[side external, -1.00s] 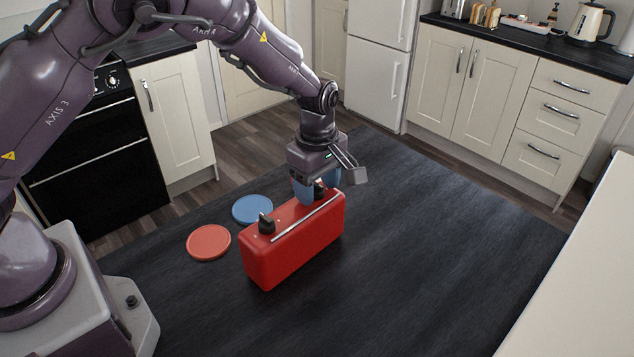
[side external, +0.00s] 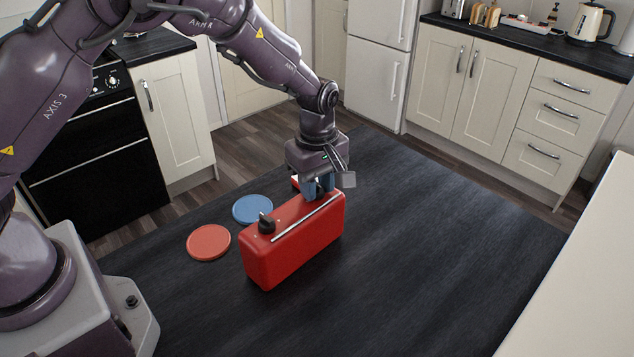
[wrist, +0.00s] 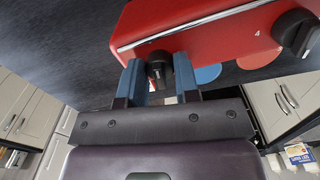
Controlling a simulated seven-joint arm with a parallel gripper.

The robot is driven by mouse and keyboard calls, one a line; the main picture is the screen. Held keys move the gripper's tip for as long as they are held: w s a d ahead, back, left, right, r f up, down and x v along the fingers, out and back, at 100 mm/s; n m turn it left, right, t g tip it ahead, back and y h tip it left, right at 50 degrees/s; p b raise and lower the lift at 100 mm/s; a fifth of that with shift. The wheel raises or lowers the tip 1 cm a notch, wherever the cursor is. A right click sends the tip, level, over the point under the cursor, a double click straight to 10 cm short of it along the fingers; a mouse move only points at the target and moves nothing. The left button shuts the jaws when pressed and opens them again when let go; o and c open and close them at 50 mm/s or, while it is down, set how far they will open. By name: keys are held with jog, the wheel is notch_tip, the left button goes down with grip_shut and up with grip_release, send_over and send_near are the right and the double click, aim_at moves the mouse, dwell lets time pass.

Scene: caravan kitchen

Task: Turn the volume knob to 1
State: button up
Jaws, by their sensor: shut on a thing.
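A red box-shaped radio (side external: 293,243) stands upright on the dark table, with a silver strip (side external: 305,218) along its top. A black knob (side external: 266,224) sits on its near end; in the wrist view this knob is at the right (wrist: 296,32), beside a white "4". My gripper (side external: 319,189) is over the far end of the top. In the wrist view its blue fingers are on both sides of a second black knob (wrist: 160,67), shut on it. The fingers mostly hide that knob in the side view. I cannot read its pointer setting or which knob is volume.
A red disc (side external: 208,242) and a blue disc (side external: 252,209) lie flat left of the radio. A small red-and-white thing (side external: 295,182) is partly hidden behind my gripper. The table (side external: 430,240) is clear to the right.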

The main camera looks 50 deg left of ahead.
jog(key=m, duration=1.1)
jog(key=shift+m, duration=2.2)
jog(key=o, duration=0.9)
jog(key=shift+o, duration=0.2)
jog(key=shift+r, duration=0.1)
notch_tip(320, 180, up, 13)
